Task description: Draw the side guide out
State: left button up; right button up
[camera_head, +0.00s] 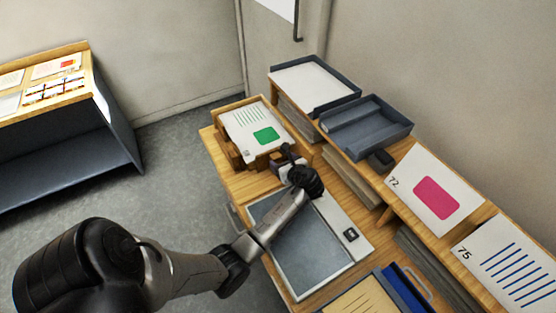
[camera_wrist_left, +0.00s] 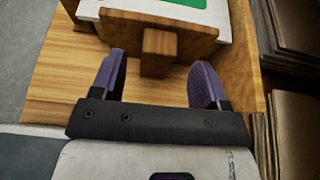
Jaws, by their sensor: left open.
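A wooden holder (camera_head: 228,148) stands at the far end of the table with a sheet with a green patch (camera_head: 265,134) in it. In the left wrist view the side guide, a wooden panel (camera_wrist_left: 115,27) with a square knob (camera_wrist_left: 158,42), faces my gripper. My left gripper (camera_head: 276,160) is beside the holder's near side; in the left wrist view it (camera_wrist_left: 160,72) is open and empty. The knob appears between its two purple fingertips, with gaps on both sides; I cannot tell how deep. The gripper hides part of the guide in the head view.
A grey-topped board with a pale edge strip (camera_head: 342,233) lies under my forearm. A raised shelf on the right bears dark trays (camera_head: 368,128) and cards 72 (camera_head: 436,190) and 75 (camera_head: 505,262). A blue folder (camera_head: 400,290) lies near the front. Another table stands left.

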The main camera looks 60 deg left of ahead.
aim_at(278, 157)
pick_arm(q)
jog(key=shift+b+x, duration=0.35)
jog(key=shift+x, duration=1.6)
